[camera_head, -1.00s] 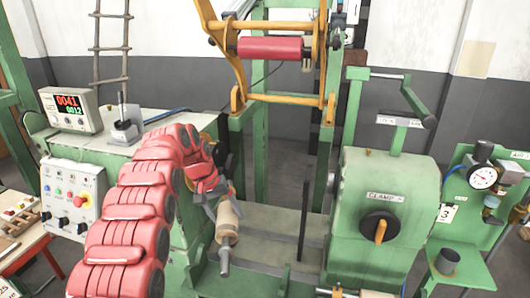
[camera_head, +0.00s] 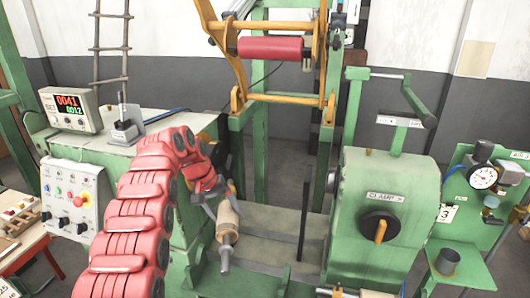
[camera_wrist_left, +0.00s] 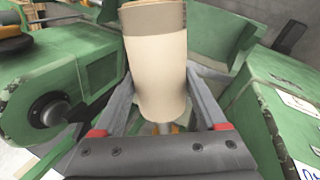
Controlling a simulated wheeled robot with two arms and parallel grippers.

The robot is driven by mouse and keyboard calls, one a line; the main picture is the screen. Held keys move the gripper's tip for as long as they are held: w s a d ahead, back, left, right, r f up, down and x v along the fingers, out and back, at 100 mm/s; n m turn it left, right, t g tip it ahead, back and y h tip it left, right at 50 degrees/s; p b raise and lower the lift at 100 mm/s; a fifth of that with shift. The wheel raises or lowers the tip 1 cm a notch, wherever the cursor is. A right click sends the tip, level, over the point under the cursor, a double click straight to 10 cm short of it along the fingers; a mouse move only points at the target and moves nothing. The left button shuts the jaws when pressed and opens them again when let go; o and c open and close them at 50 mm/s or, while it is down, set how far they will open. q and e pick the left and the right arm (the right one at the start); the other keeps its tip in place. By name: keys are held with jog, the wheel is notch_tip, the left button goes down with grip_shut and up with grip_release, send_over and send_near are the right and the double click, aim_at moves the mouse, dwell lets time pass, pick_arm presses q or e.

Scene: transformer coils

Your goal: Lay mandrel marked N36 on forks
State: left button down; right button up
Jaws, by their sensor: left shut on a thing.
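A beige cylindrical mandrel (camera_head: 227,218) with a thin metal shaft end hangs over the green machine bed, tilted, its shaft end towards the camera. My left gripper (camera_head: 216,202) is shut on it. In the left wrist view the mandrel (camera_wrist_left: 155,65) stands between the two grey fingers, with a brownish band at its top end. No N36 mark is readable. A green bracket-like part (camera_head: 222,283) lies below the shaft end; I cannot tell whether it is one of the forks. My right gripper is not in view.
A green clamp housing (camera_head: 385,205) with a black knob stands to the right of the bed. A thin dark upright plate (camera_head: 304,222) rises between it and the mandrel. A red roll (camera_head: 270,48) hangs in a yellow frame behind. A control box (camera_head: 75,200) stands at left.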

pick_arm(q)
jog(key=shift+w+a+f+h, duration=0.1)
jog(key=shift+w+h, duration=0.05)
jog(key=shift+h, duration=0.15)
